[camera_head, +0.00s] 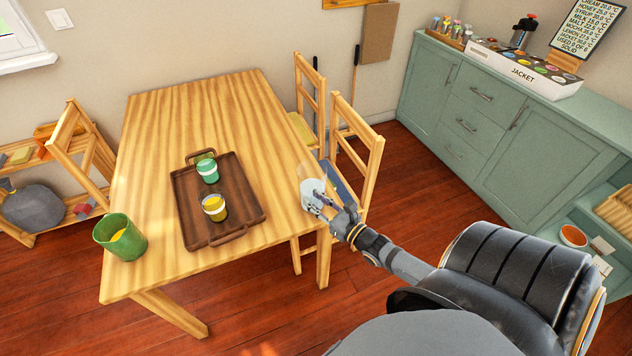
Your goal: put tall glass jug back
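A clear, faint vessel, which looks like the tall glass jug (311,189), is at the table's right edge, with a whitish lower part. My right gripper (322,198) is at its lower right side and appears shut on it. The glass blends into the chair and floor behind, so its outline is hard to see. I cannot tell whether it touches the table. My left gripper is not in view.
The wooden table (150,180) bears a brown tray (240,198) with a green-and-white cup (207,171) and a yellow-filled cup (214,207). A green jug (119,237) stands at the near left. Chairs (362,150) stand close by on the right; a green cabinet (480,115) lies beyond.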

